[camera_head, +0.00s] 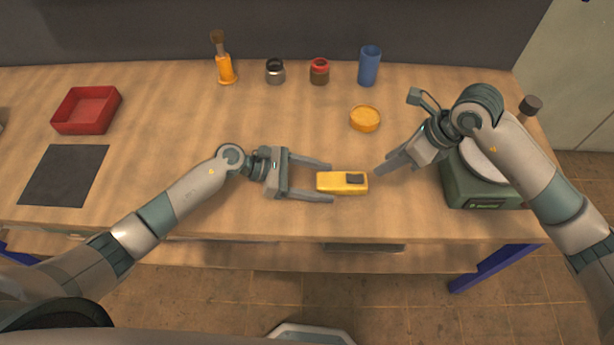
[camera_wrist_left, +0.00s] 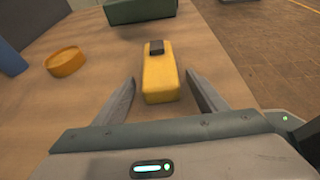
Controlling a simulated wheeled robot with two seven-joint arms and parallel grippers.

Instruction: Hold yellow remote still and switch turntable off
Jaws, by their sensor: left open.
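The yellow remote (camera_head: 328,184) lies flat on the wooden table, with a dark button or switch (camera_head: 355,179) near its right end. My left gripper (camera_head: 331,183) is open, its fingers on either side of the remote's left end, apart from it. In the left wrist view the remote (camera_wrist_left: 160,80) lies ahead between the two fingers (camera_wrist_left: 163,88). My right gripper (camera_head: 380,172) is just right of the remote, pointing towards it; its fingers look close together, and the gap is unclear. The turntable (camera_head: 470,192), a green-based unit with a pale round top, stands at the right, partly hidden by my right arm.
A yellow round dish (camera_head: 365,119) lies behind the remote. A blue cup (camera_head: 369,66), two jars (camera_head: 319,71) and an orange-handled brush (camera_head: 225,68) stand at the back. A red tray (camera_head: 87,110) and a dark mat (camera_head: 64,176) are at the left. The table's front edge is near.

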